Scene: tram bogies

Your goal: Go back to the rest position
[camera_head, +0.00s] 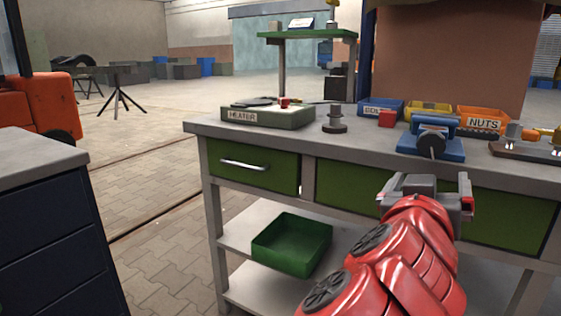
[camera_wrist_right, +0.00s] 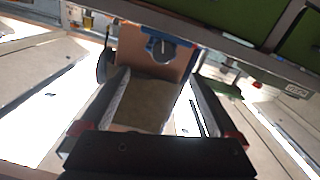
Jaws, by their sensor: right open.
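My right gripper (camera_head: 425,192) is at the end of my red arm, in front of the workbench (camera_head: 210,128) near its green drawer fronts. Its jaws are apart and I see nothing held between them. In the right wrist view the right gripper (camera_wrist_right: 150,90) shows two dark fingers spread wide, with a view of the blue vise (camera_wrist_right: 165,48) beyond them. My left gripper is not in view.
On the bench stand a heater (camera_head: 268,117), a blue vise (camera_head: 432,138), a dark stepped part (camera_head: 335,124) and a NUTS bin (camera_head: 482,122). A green bin (camera_head: 291,245) sits on the lower shelf. A dark cabinet (camera_head: 55,235) stands left; paved floor lies between.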

